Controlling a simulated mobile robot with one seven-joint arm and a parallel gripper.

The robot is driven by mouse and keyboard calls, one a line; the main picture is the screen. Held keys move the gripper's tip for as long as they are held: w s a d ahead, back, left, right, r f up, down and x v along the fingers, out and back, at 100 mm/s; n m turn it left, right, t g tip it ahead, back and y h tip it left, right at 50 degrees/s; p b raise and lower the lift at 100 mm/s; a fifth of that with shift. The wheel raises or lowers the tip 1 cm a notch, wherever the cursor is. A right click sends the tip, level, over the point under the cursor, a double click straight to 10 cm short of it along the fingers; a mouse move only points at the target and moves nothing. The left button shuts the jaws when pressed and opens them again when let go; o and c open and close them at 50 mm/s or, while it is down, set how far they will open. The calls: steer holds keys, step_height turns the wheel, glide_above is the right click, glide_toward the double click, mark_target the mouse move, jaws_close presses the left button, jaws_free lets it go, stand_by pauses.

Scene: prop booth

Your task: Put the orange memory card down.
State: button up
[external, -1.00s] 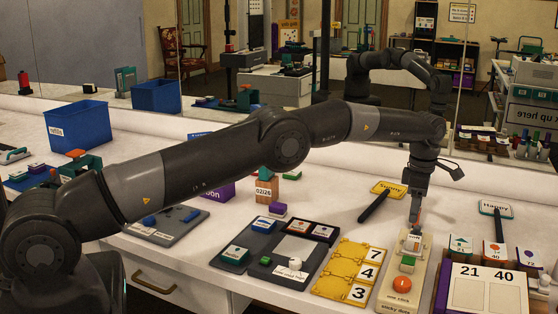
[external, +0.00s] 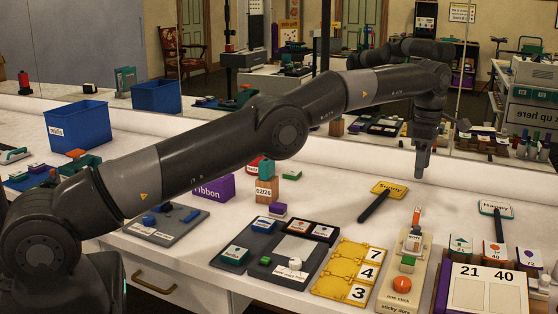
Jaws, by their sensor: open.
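The orange memory card (external: 416,216) appears as a small upright orange piece at the far end of the cream device board (external: 387,299). It seems to stand in or on a small light block (external: 412,242) there; how deep it sits I cannot tell. My gripper (external: 420,175) is open and points down, above and behind the card, with a clear gap between them. Nothing shows between its fingers.
Yellow number tiles (external: 345,272) lie left of the board, and a purple-edged board with number cards (external: 487,290) stands to its right. A "Sunny" paddle (external: 387,188) and a "Happy" paddle (external: 496,209) flank the card.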

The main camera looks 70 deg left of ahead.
steer(key=s+d+r+m+t, duration=0.1)
steer(key=s+d+r+m, duration=0.2)
steer(key=r, duration=0.6)
steer(key=s+r+m+t, duration=0.1)
steer(key=s+r+m, duration=0.35)
steer(key=r, duration=0.35)
steer(key=s+d+r+m, duration=0.3)
steer(key=s+r+m, duration=0.35)
steer(key=s, duration=0.75)
steer(key=s+d+f+m+t, duration=0.1)
steer(key=s+m, duration=0.3)
steer(key=s, duration=0.7)
steer(key=s+d+f+m+t, duration=0.1)
steer(key=s+f+m, duration=0.3)
steer(key=s, duration=0.8)
steer(key=s+d+f+m+t, duration=0.1)
steer(key=s+d+f+m, duration=0.2)
steer(key=s, duration=0.8)
steer(key=shift+s+f+m, duration=0.2)
steer(key=shift+s+m, duration=0.1)
steer(key=shift+m, duration=0.1)
